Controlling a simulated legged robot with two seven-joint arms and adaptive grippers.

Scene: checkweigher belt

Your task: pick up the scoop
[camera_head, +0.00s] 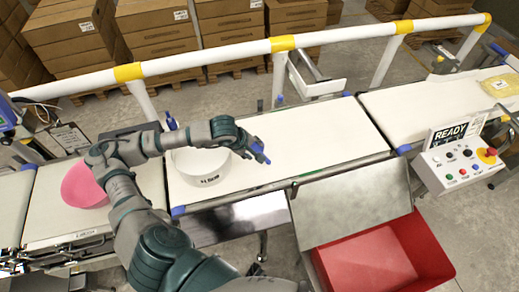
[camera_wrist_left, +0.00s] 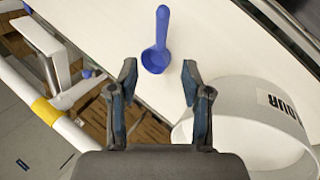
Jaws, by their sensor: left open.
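The blue scoop lies on the white belt (camera_head: 330,128). In the left wrist view the scoop (camera_wrist_left: 156,58) shows ahead of my left gripper (camera_wrist_left: 158,78), its bowl nearest the gap between the fingertips and its handle pointing away. My left gripper is open, with a finger to either side and nothing held. In the head view the left gripper (camera_head: 255,149) reaches right over the belt; blue shows at its tip, but scoop and finger pads are hard to separate there. My right gripper is not in view.
A white flour tub (camera_head: 212,172) stands on the belt under my left arm, and beside the gripper in the wrist view (camera_wrist_left: 250,110). A pink bowl (camera_head: 84,186) sits on the left belt. A red bin (camera_head: 370,262), control box (camera_head: 462,160) and white rail (camera_head: 240,50) surround the belt.

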